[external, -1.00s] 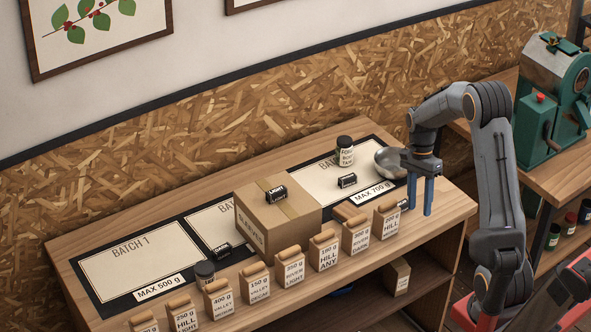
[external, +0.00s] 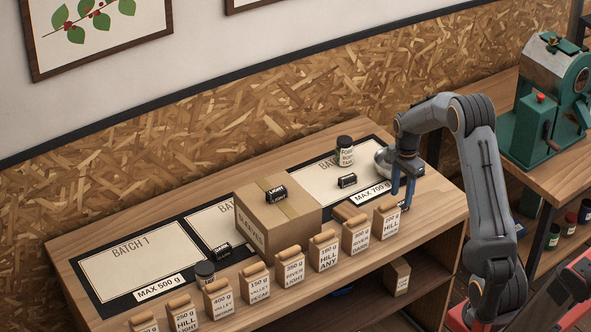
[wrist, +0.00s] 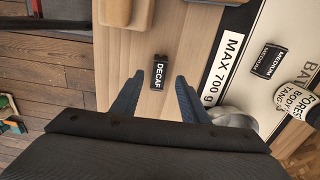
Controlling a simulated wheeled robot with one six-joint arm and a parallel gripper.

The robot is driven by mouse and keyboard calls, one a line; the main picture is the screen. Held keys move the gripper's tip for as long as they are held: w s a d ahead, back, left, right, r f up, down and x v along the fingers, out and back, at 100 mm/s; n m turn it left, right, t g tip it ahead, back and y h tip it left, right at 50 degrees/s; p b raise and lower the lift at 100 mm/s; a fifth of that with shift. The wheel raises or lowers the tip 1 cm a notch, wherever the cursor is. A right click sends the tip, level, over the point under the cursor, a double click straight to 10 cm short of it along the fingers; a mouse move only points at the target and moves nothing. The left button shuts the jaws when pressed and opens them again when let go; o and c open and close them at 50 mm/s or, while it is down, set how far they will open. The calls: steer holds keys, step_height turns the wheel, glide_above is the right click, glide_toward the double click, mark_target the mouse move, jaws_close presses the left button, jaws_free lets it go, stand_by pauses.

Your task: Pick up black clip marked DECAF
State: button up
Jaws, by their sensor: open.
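The black clip marked DECAF (wrist: 159,73) lies on the bare wooden table top in the wrist view, its white label readable. My gripper (wrist: 157,82) is open, with its blue fingers on either side of the clip's line and nothing between them that I can see held. The clip lies just ahead of the fingertips in that view. In the external view my gripper (external: 400,195) points down at the right end of the table, and the clip (external: 404,206) shows only as a small dark piece by the fingers, partly hidden.
A row of labelled bean bags (external: 326,251) stands along the front edge. A MEDIUM clip (wrist: 273,61) and a dark-lidded jar (wrist: 296,100) stand farther right. A cardboard box (external: 278,216) stands mid-table.

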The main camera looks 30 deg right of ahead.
mark_target(401, 203)
step_height(401, 203, down, 4)
steer(key=shift+s+d+f+p, duration=0.1)
steer(key=shift+p, duration=0.5)
steer(key=shift+c, duration=0.5)
jaws_close()
